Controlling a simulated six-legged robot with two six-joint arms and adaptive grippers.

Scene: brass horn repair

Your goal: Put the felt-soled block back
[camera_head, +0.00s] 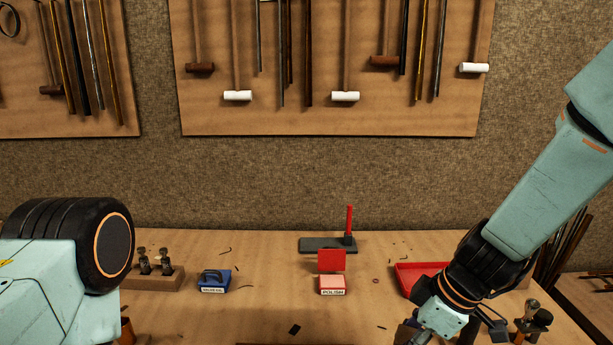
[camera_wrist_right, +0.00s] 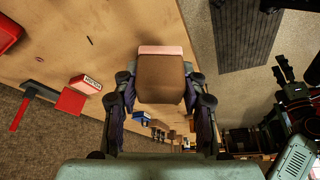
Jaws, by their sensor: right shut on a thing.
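The felt-soled block (camera_wrist_right: 160,85) is brown with a pink layer along its far edge in the right wrist view. My right gripper (camera_wrist_right: 160,92) is shut on it, with one finger on each side. In the head view my right wrist (camera_head: 442,315) is at the lower right above the bench, and the fingers and block are mostly cut off or hidden there. My left arm shows at the lower left of the head view, but its gripper does not.
A polish box (camera_head: 332,285) with a raised red lid sits mid-bench. Behind it is a dark stand (camera_head: 320,244) with a red post. A blue box (camera_head: 214,281) and wooden holder (camera_head: 165,277) are left; a red tray (camera_head: 408,275) is right. Small scraps lie about.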

